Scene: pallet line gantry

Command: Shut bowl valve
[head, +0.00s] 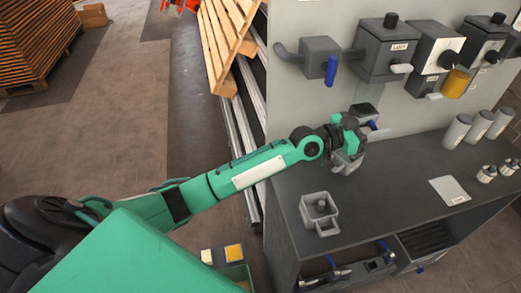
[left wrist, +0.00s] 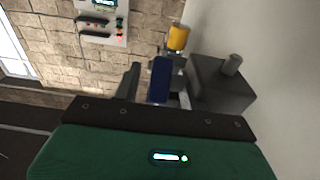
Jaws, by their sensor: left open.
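A blue valve lever (head: 372,125) shows low on the grey wall panel, beside a dark block (head: 364,111); I take it for the bowl valve. My left gripper (head: 360,141) is at this lever, just above the bench, and partly hides it. In the left wrist view the blue lever (left wrist: 160,80) stands between my two spread fingers, and I see no clear contact. A dark block with a round knob (left wrist: 225,85) is right of it, and a yellow bowl (left wrist: 177,38) is beyond. The valve body is mostly hidden. My right gripper is out of view.
Another blue-lever valve (head: 330,70) and several dark units hang higher on the panel, one with a yellow bowl (head: 455,83). The dark bench (head: 395,195) carries a grey open fixture (head: 319,214), a white card (head: 449,190) and grey cylinders (head: 457,131). Pallets (head: 226,45) lean behind.

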